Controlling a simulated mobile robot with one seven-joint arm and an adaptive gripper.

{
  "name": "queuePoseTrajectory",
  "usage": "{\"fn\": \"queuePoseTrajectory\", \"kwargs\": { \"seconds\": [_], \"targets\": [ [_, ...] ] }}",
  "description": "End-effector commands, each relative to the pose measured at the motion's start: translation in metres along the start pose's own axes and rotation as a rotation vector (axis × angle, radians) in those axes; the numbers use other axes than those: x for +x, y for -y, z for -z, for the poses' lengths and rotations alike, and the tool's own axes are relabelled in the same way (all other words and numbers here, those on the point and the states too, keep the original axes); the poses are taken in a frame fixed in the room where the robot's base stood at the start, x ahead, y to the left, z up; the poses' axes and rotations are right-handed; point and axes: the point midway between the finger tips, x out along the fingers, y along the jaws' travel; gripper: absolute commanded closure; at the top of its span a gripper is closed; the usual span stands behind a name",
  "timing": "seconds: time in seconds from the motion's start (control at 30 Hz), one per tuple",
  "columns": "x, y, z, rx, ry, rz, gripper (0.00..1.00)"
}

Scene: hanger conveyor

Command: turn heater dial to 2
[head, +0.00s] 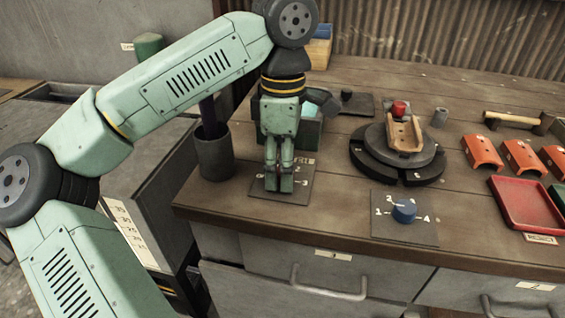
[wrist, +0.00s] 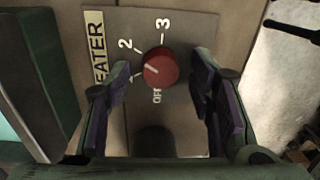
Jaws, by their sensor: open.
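The heater dial (wrist: 162,67) is a round red knob on a dark plate (wrist: 190,28) lettered "EATER", with the marks OFF, 2 and 3 readable around it. A short white line on the knob lies on its left side and slants to the upper left; I cannot tell exactly which mark it meets. My gripper (wrist: 163,78) is open, with one finger left and one right of the dial, gaps showing on both sides. The left finger partly covers the mark 1. In the head view my gripper (head: 279,187) points down over the plate (head: 303,178) and hides the dial.
A blue dial (head: 404,210) on another plate is to the right. A dark cup (head: 214,158) stands left of my gripper. A red tray (head: 527,204) lies far right.

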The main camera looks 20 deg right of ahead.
Motion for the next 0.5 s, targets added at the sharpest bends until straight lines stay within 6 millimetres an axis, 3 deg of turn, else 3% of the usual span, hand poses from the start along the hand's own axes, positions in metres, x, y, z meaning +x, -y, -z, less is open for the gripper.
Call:
{"fn": "queuePoseTrajectory", "kwargs": {
  "seconds": [0.27, 0.5],
  "targets": [
    [-0.016, -0.001, 0.0, -0.001, -0.002, -0.003, 0.51],
    [-0.067, 0.0, 0.0, -0.006, -0.004, -0.003, 0.51]
  ]
}}
